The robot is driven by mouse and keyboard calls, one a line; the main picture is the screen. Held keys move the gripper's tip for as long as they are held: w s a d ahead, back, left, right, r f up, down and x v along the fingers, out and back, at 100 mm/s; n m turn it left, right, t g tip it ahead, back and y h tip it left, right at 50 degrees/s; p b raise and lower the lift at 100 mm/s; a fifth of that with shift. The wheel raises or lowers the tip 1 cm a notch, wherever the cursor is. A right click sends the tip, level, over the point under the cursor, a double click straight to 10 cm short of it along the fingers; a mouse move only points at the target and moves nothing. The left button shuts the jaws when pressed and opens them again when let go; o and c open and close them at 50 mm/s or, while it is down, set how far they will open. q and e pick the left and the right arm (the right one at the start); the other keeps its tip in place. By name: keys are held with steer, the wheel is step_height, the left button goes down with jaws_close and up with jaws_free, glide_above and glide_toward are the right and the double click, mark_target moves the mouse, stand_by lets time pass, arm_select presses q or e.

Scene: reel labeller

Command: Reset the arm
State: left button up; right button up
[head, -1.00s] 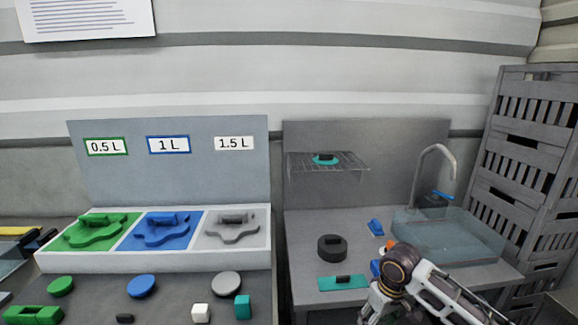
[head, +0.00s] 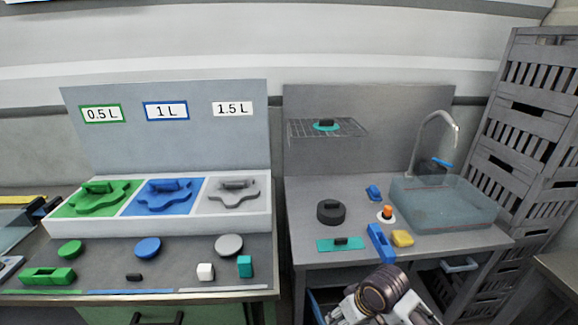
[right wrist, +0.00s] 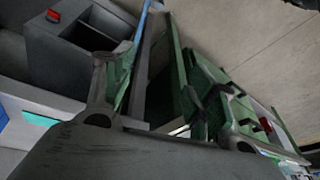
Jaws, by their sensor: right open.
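My right arm (head: 380,292) shows at the bottom edge of the head view, below the front edge of the sink table; its fingertips are out of that frame. In the right wrist view my right gripper (right wrist: 172,105) is open, its two fingers apart with nothing held between them. Beyond the fingers are green panels (right wrist: 180,85) and the floor (right wrist: 245,35). My left gripper does not show in the head view.
The sink table (head: 440,243) holds a clear basin (head: 445,205), a black round weight (head: 331,211), a teal plate (head: 330,245), a blue block (head: 379,243) and a yellow sponge (head: 402,238). The left bench (head: 190,252) has green, blue and grey trays. Crates (head: 530,130) stand at right.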

steer(key=shift+s+d+f+m+t+h, duration=0.5)
steer(key=shift+s+d+f+m+h, duration=0.7)
steer(key=shift+s+d, duration=3.4)
steer(key=s+a+f+g, duration=0.1)
steer(key=s+f, duration=0.1)
steer(key=f, duration=1.4)
steer(key=s+a+f, duration=0.1)
steer(key=s+f, duration=0.1)
steer(key=f, duration=1.4)
steer(key=s+d+f, duration=0.2)
steer(key=s+f, duration=0.8)
steer(key=s, duration=0.1)
steer(key=s+d+f+g, duration=0.1)
steer(key=s+d+f, duration=0.1)
steer(key=s+f, duration=0.8)
steer(key=shift+s+f+g, duration=0.3)
steer(key=shift+s+f, duration=0.05)
steer(key=shift+s, duration=0.55)
steer(key=shift+o, duration=0.4)
steer(key=shift+w, duration=0.1)
